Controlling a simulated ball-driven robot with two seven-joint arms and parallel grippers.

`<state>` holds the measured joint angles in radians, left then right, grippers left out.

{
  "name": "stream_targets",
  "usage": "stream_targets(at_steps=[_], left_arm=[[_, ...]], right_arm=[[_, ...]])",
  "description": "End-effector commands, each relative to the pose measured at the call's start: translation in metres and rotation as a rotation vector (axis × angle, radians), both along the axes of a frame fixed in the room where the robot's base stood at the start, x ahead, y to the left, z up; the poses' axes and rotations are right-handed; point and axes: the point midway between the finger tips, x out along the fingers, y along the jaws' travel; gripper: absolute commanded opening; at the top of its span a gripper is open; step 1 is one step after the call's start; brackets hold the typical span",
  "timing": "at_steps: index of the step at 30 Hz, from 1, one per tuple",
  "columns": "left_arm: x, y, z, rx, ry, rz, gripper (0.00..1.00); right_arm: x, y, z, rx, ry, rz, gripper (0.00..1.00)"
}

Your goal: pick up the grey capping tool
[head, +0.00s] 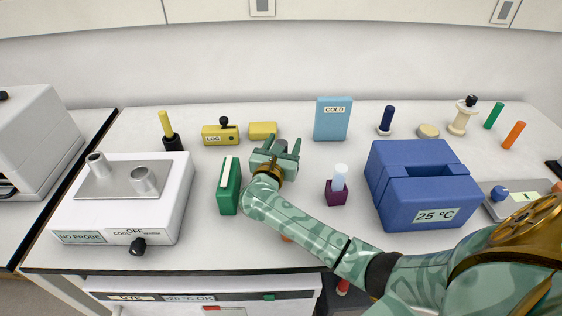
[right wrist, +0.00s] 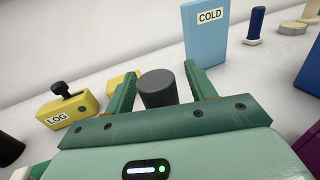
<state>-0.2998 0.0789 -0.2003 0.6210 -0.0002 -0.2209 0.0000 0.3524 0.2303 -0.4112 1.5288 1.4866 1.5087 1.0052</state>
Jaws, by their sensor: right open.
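A dark grey cylinder, which looks like the grey capping tool (right wrist: 158,88), stands between the two fingers of my right gripper in the right wrist view. My right gripper (head: 280,146) is open, with its green fingers (right wrist: 162,84) on either side of the cylinder. A gap shows between the cylinder and each finger. The cylinder's lower part is hidden behind the gripper body. In the head view my right gripper and arm largely hide it. My left gripper is in neither view.
A yellow LOG box (head: 220,135), a yellow block (head: 263,131) and a blue COLD box (head: 333,119) stand behind the gripper. A green case (head: 229,190) is close on the left. A purple block (head: 336,194) and a blue 25 °C box (head: 420,185) stand right.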

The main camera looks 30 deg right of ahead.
Motion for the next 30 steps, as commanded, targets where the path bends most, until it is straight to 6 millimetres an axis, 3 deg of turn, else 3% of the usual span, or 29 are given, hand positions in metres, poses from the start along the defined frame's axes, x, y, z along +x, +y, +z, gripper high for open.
stream_targets(at_steps=[2, 6, 20, 25, 30], left_arm=[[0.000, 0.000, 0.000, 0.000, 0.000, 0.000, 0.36], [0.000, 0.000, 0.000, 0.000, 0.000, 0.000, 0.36], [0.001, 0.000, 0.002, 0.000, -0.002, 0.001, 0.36], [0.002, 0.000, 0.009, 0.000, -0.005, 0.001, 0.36], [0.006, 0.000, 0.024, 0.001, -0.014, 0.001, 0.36]], right_arm=[[0.000, 0.000, 0.000, 0.000, 0.000, 0.000, 0.53], [0.000, 0.000, 0.000, 0.000, 0.000, 0.000, 0.15], [0.000, 0.001, 0.008, 0.000, -0.001, 0.000, 0.15], [0.000, 0.001, 0.035, 0.003, -0.005, 0.000, 0.15], [-0.029, 0.015, 0.073, 0.004, -0.005, 0.002, 0.15]])
